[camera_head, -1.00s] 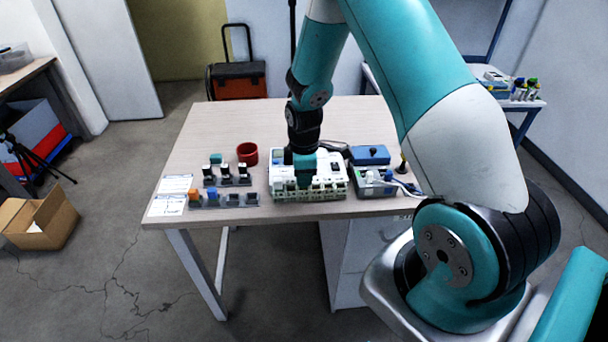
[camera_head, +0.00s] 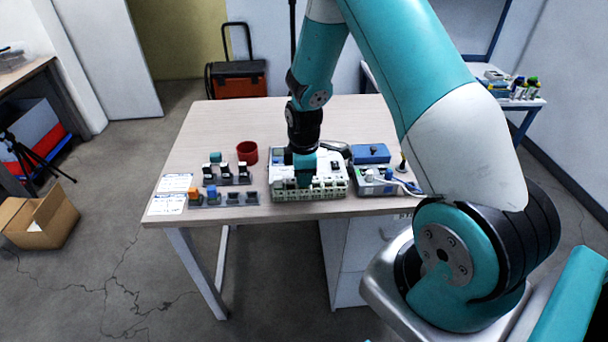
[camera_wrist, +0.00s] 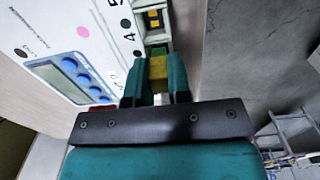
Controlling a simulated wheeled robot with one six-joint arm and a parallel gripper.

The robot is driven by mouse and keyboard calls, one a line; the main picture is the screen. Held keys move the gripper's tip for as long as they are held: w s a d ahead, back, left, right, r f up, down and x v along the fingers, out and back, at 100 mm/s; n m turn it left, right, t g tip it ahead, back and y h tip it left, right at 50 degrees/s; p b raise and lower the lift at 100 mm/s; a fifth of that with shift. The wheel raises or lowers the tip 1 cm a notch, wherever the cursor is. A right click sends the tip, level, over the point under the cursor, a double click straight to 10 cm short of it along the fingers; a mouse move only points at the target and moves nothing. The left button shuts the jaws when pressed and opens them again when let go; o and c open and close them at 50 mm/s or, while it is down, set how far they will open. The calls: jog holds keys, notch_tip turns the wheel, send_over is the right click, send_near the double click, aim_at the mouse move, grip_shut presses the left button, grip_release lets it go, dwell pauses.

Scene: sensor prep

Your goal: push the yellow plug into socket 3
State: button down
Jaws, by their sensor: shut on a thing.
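The yellow plug (camera_wrist: 158,68) is between the two teal fingers of my gripper (camera_wrist: 157,78) in the wrist view, and the gripper is shut on it. In the head view my gripper (camera_head: 305,182) points down at the front row of the white device (camera_head: 335,172), and the plug cannot be made out there. In the wrist view the device's white face (camera_wrist: 70,25) shows a display, blue buttons and a printed 4. A socket opening with yellow in it (camera_wrist: 155,18) lies just beyond the fingertips. The fingers hide the spot under the plug, so I cannot tell how deep it sits.
A grey rack with an orange and a blue plug (camera_head: 212,199) stands left of the device, with another rack (camera_head: 227,180) behind it. A red cup (camera_head: 247,152) is at the back left. A blue box (camera_head: 370,154) and a grey unit with cables (camera_head: 372,187) stand close on the right.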

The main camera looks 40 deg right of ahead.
jog(key=shift+f, duration=0.6)
dwell(1.2)
jog(key=c, duration=0.8)
grip_release()
jog(key=shift+r, duration=0.1)
jog(key=shift+r+p, duration=2.6)
jog(key=shift+r, duration=0.9)
jog(key=shift+a, duration=0.1)
